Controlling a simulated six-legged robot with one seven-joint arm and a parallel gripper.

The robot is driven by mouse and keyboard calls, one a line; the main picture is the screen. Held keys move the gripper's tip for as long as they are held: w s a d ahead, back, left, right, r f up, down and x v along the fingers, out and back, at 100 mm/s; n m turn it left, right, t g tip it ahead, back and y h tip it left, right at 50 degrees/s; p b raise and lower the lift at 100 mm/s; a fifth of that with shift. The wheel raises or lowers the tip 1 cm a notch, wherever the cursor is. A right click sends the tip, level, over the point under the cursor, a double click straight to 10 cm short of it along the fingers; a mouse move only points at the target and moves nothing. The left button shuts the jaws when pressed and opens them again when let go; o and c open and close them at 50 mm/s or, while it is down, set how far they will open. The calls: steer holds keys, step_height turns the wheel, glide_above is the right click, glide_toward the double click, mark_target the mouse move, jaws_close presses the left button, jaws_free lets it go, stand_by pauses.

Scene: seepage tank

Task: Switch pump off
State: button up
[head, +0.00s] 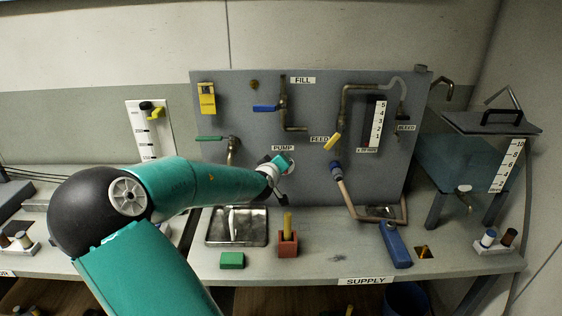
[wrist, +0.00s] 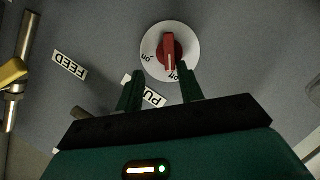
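The pump switch is a red knob (wrist: 169,50) on a round white dial (wrist: 186,38), under the PUMP label (head: 283,148) on the grey panel. In the wrist view the knob's bar stands upright in the picture, its white mark pointing down towards the lettering that reads "off". The "on" lettering is to its left. My gripper (wrist: 161,72) is open and empty, its two fingers apart just short of the dial, and the knob lies beyond the tips. In the head view my gripper (head: 279,182) is in front of the panel and hides most of the dial.
A yellow FEED valve handle (head: 333,141) and a copper pipe (head: 346,195) are right of my gripper. A green-handled valve (head: 209,138) is left. Below stand a metal basin (head: 212,236), a red block (head: 288,247) holding a yellow stick, and a green block (head: 232,260).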

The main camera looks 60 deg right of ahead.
steer(key=s+a+r, duration=0.6)
steer(key=a+r, duration=0.4)
steer(key=a, duration=0.2)
steer(key=shift+s+a+r, duration=0.2)
steer(key=shift+s+r, duration=0.1)
steer(key=shift+r, duration=0.05)
stand_by(0.4)
steer(key=shift+f, duration=0.1)
